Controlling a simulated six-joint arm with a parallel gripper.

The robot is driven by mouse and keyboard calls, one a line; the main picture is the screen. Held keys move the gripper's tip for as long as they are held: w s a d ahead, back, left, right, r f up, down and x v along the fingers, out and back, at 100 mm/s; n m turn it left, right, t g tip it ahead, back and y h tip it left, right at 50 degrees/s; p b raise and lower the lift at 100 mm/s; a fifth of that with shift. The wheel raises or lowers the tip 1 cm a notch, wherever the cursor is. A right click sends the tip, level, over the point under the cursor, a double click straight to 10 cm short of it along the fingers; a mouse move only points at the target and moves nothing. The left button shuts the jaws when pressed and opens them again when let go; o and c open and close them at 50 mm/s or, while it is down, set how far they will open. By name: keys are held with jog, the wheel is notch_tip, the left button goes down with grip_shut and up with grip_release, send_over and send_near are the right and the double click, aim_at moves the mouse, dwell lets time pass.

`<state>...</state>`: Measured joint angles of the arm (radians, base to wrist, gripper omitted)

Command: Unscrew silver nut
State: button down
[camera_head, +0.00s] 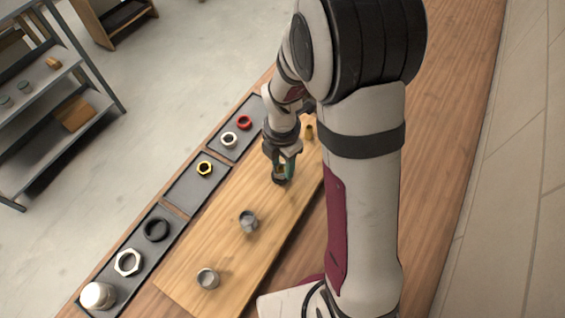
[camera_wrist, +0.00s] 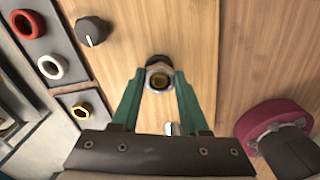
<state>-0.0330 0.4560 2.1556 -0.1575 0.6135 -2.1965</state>
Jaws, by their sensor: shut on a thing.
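A silver hex nut (camera_wrist: 160,70) sits around a brass-coloured core on a dark round base on the wooden board, seen in the wrist view. My gripper (camera_wrist: 160,75) has its green fingers shut on the nut, one on each side. In the head view my gripper (camera_head: 282,172) points down at the board, and the held nut is mostly hidden by the fingers. Another pale silver hex nut (camera_head: 128,262) lies flat in the near tray section, away from my gripper.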

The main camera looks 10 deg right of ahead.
jog(key=n, duration=0.5)
jog(key=shift+w+r+n, duration=0.1)
jog(key=shift+n, duration=0.3)
grip_release()
jog(key=shift+r, duration=2.5)
